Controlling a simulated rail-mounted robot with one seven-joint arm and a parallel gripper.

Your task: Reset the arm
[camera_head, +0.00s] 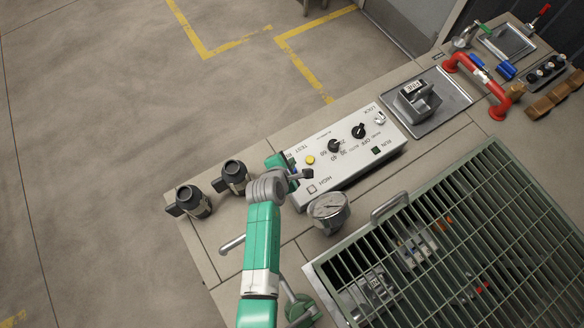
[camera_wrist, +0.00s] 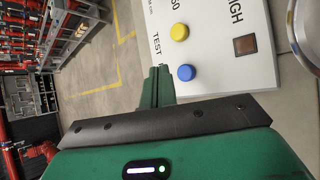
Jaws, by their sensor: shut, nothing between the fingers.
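My green arm rises from the bottom of the head view, with its grey wrist joint over the left end of the white control panel (camera_head: 345,163). My gripper (camera_wrist: 160,72) is shut and empty. In the wrist view its narrow fingers sit together beside the panel's TEST edge, left of a blue button (camera_wrist: 187,72) and below a yellow button (camera_wrist: 179,32). I cannot tell whether the fingertips touch the panel.
Two dark cylindrical fittings (camera_head: 234,175) stand left of the wrist. A round gauge (camera_head: 329,210) stands close on the right. A green grate (camera_head: 470,240) with a raised handle fills the lower right. A red pipe handle (camera_head: 485,80) stands at the far right. Open floor lies upper left.

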